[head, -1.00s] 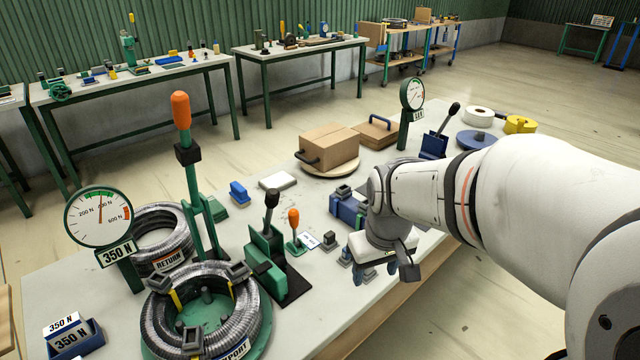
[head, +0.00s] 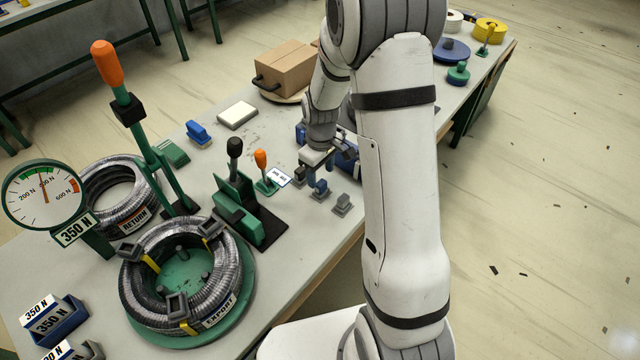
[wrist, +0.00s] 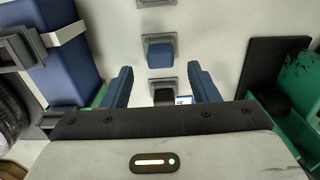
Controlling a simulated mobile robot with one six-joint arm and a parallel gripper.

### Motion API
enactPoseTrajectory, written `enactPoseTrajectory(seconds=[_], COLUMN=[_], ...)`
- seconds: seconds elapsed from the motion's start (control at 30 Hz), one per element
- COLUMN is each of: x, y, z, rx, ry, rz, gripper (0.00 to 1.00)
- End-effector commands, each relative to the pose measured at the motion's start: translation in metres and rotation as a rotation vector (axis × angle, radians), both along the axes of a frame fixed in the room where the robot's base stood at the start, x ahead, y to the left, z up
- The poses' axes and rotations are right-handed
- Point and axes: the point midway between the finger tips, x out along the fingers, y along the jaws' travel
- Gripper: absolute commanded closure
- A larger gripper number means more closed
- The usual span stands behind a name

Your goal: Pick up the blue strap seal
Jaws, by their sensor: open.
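The blue strap seal (head: 320,187) is a small blue block on a grey square base, standing on the workbench. In the wrist view the blue strap seal (wrist: 160,54) lies just beyond my fingertips, roughly midway between them sideways. My gripper (wrist: 159,74) is open and empty, with blue fingers apart. In the head view my gripper (head: 318,171) is over the row of seals, with its fingers close to the blue one. I cannot tell the exact height. A dark seal (wrist: 163,91) is between the fingers, nearer the palm. A grey seal (head: 341,204) stands on the other side.
A blue boxy device (wrist: 62,60) is left of the fingers in the wrist view. A green lever tool (head: 240,217) and an orange-knobbed tool (head: 263,170) stand close by. A small card (head: 280,177) lies beside them. Hose coils (head: 178,272) are at front left.

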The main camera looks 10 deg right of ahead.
Motion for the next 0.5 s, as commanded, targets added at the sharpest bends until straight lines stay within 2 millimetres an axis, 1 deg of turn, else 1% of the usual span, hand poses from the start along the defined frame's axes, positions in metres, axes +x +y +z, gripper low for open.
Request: enactPoseTrajectory(seconds=[0.1,0.23,0.33,0.5], x=[-0.002,-0.002,-0.001,-0.001], y=[-0.001,-0.001,-0.001,-0.001], z=[-0.017,-0.034,-0.039,-0.041], rx=[0.000,0.000,0.000,0.000], ry=[0.006,0.005,0.002,0.000], rz=[-0.001,-0.001,-0.002,-0.002], gripper=[0.45,0.45,0.45,0.45])
